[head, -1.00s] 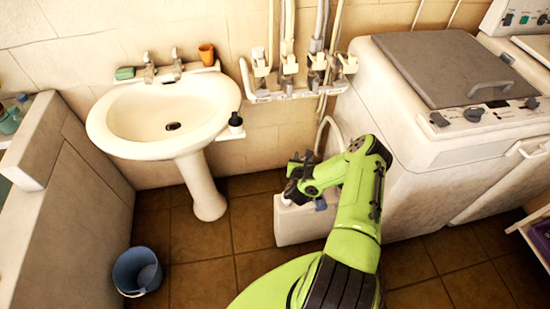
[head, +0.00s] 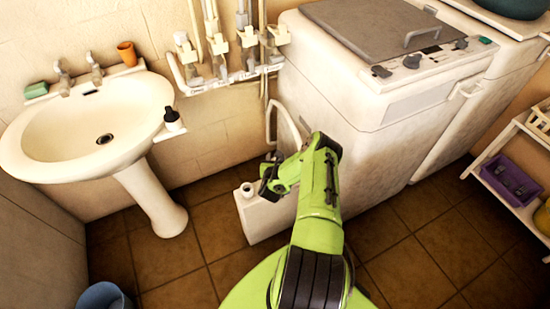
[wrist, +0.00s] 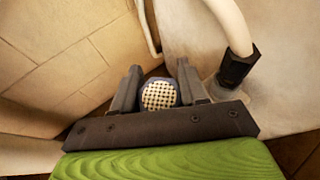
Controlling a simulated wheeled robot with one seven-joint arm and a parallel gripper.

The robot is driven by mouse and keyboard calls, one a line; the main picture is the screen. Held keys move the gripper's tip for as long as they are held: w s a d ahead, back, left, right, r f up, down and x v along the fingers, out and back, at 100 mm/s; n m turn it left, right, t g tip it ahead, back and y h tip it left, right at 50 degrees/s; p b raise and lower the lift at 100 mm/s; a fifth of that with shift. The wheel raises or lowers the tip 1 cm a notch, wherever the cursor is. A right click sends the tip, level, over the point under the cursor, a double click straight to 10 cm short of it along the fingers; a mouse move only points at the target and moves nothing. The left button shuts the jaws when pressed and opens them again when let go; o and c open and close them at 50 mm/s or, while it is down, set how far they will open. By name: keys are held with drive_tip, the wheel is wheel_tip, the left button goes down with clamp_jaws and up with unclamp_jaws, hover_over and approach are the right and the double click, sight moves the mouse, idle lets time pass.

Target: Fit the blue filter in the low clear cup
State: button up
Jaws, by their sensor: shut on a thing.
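My gripper (wrist: 159,92) is shut on a round piece with a pale grid face and a bluish rim, seemingly the blue filter (wrist: 159,95), in the wrist view. In the head view my gripper (head: 266,178) is low in front of the wall, beside the washing machine and above a white box; the filter cannot be made out there. Small clear cups (head: 220,71) hang under the wall pipes, up and left of my gripper. I cannot tell which is the low one. In the wrist view a greyish, seemingly translucent piece (wrist: 214,88) sits right of my gripper, at a black hose end.
A white box (head: 262,218) stands on the floor by my gripper. The washing machine (head: 345,100) is to the right, the washbasin (head: 75,145) to the left. A pale hose (wrist: 229,22) hangs close to my gripper. A blue bucket (head: 103,297) stands on the floor.

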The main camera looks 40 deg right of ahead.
drive_tip(key=shift+f+b, duration=1.55)
drive_tip(key=shift+f, duration=0.65)
drive_tip(key=shift+f+b, duration=0.3)
drive_tip(key=shift+f, duration=0.1)
drive_tip(key=o, duration=0.8)
drive_tip(key=shift+o, duration=0.2)
drive_tip(key=shift+a, duration=0.1)
drive_tip(key=p+v, duration=0.2)
drive_tip(key=v, duration=0.1)
drive_tip(key=shift+r, duration=0.15)
drive_tip(key=p+v, duration=0.4)
drive_tip(key=v, duration=0.3)
drive_tip(key=shift+s+a, duration=0.3)
